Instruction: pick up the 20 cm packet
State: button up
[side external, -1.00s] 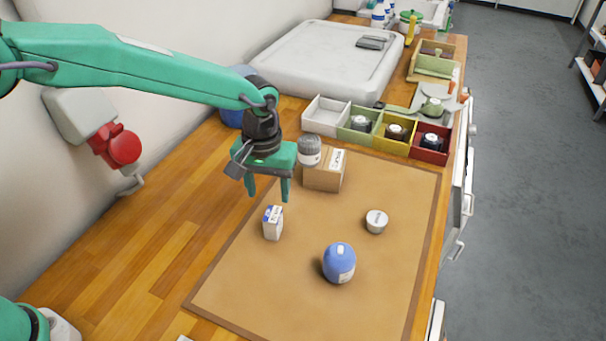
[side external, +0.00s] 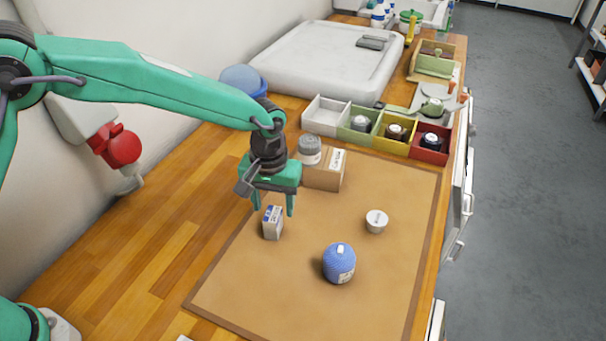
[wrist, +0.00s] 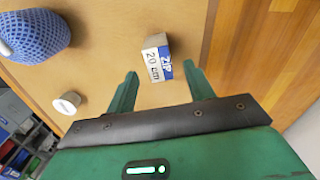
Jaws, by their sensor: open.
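The 20 cm packet (side external: 273,223) is a small white box with a blue band, standing upright on the brown mat. In the wrist view the packet (wrist: 157,63) shows the print "20 cm" and "ZIP". My gripper (side external: 274,212) is open, with its fingers pointing down just above and behind the packet in the side view. In the wrist view the packet lies ahead of the gap between the two open fingertips (wrist: 161,80). Nothing is between the fingers.
A blue knitted ball-shaped item (side external: 339,263) and a small white round item (side external: 376,221) stand on the mat (side external: 300,307). Coloured compartments (side external: 376,131) line the back.

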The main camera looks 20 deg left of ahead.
aim_at(273, 211)
jog(key=shift+s+f, duration=0.1)
jog(key=shift+f, duration=2.35)
jog(key=c, duration=1)
